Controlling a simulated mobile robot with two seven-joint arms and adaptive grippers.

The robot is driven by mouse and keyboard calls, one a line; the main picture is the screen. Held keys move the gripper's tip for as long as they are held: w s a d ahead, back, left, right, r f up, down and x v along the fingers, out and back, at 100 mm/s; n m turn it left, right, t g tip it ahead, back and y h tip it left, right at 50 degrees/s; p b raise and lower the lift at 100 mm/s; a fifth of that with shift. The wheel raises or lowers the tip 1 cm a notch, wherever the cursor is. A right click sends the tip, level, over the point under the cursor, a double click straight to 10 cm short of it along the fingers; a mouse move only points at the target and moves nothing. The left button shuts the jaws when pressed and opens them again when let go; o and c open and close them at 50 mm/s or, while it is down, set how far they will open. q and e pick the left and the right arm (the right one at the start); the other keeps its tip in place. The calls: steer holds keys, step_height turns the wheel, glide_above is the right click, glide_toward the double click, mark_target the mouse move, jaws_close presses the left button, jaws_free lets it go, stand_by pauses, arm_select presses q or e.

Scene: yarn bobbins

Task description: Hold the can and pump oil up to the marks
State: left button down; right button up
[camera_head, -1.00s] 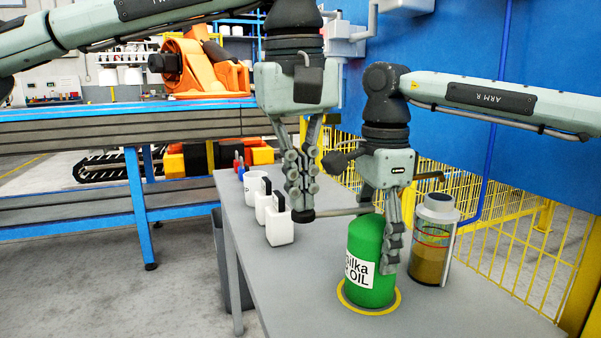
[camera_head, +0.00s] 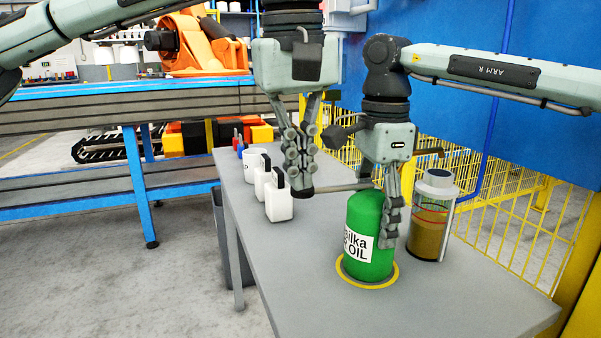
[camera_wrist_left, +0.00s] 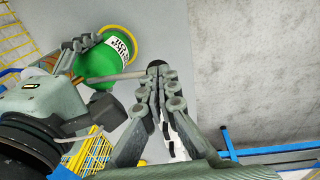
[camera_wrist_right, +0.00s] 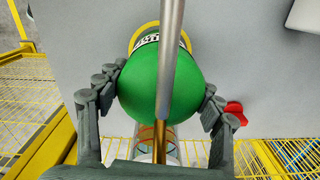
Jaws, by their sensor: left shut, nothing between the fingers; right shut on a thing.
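The green oil can (camera_head: 362,230) stands upright inside a yellow ring (camera_head: 345,277) on the grey table; its white label shows. My right gripper (camera_head: 392,237) is shut on the can; in the right wrist view (camera_wrist_right: 160,95) its fingers lie on both sides of it. A pump lever (camera_head: 340,188) runs left from above the can to a dark knob (camera_head: 302,193). My left gripper (camera_head: 304,183) is shut and empty, its fingertips right at the knob. A clear container (camera_head: 430,222) with brown oil and red mark lines stands right of the can; the oil surface appears near the lower line.
A yellow mesh fence (camera_head: 510,225) runs behind the table. The table's front part (camera_head: 330,310) is clear. A red part (camera_wrist_right: 236,113) shows beside the can in the right wrist view.

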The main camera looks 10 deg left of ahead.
arm_select(q)
step_height(320, 180, up, 13)
steer(key=s, duration=0.1)
steer(key=shift+s, duration=0.2)
steer(key=shift+a+f, duration=0.1)
stand_by(1.3)
steer(key=w, duration=0.1)
steer(key=w+r+g, duration=0.1)
steer(key=w+g, duration=0.1)
steer(key=w, duration=0.1)
steer(key=shift+w+r, duration=0.1)
steer(key=shift+r, duration=0.3)
steer(key=f, duration=0.4)
steer(key=s+f, duration=0.1)
steer(key=f, duration=0.9)
steer(key=shift+s, duration=0.3)
